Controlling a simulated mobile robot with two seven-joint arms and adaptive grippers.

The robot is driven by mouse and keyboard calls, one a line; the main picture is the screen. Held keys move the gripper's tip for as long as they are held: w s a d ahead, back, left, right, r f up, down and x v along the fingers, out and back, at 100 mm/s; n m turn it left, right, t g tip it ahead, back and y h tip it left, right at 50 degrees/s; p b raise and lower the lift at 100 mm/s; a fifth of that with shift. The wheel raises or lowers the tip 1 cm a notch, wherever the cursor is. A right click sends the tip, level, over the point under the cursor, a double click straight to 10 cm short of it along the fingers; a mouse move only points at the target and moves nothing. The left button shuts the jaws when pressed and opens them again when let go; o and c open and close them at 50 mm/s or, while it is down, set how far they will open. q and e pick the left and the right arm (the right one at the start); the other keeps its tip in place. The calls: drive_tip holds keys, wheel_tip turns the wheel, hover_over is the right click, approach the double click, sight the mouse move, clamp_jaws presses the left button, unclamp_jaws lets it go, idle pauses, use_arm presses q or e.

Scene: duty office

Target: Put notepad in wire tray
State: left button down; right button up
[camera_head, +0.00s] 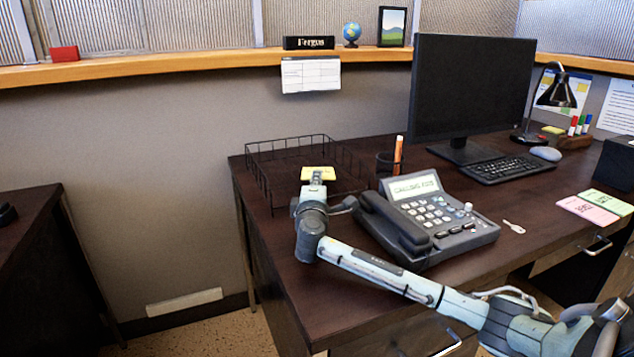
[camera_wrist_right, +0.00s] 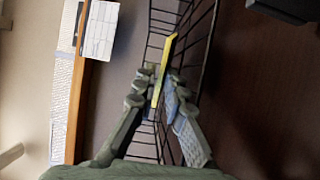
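The yellow notepad (camera_head: 318,173) is at the front part of the black wire tray (camera_head: 285,146) in the head view. My right gripper (camera_head: 317,181) is at the pad's near edge. In the right wrist view the pad (camera_wrist_right: 166,62) shows edge-on between the fingers of my right gripper (camera_wrist_right: 160,88), which look closed on it. The tray's wire wall (camera_wrist_right: 203,48) runs close beside the pad and fingers. I cannot tell whether the pad touches the tray floor. My left gripper is not in view.
A desk phone (camera_head: 425,215) stands right beside my right arm. A pen cup (camera_head: 386,163) with an orange marker is right of the tray. A monitor (camera_head: 470,90) and keyboard (camera_head: 508,167) are farther back. Pink (camera_head: 577,208) and green (camera_head: 606,201) pads lie at the right.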

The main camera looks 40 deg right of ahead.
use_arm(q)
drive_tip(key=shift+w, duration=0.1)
use_arm(e)
drive_tip(key=shift+f, duration=0.15)
drive_tip(key=shift+s+a+r+p, duration=0.15)
drive_tip(key=shift+r+p, duration=0.3)
drive_tip(key=shift+r, duration=0.2)
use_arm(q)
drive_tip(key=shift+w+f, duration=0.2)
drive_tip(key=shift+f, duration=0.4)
use_arm(e)
drive_tip(key=v, duration=1.1)
drive_tip(key=shift+s+a, duration=0.1)
drive_tip(key=shift+s, duration=0.15)
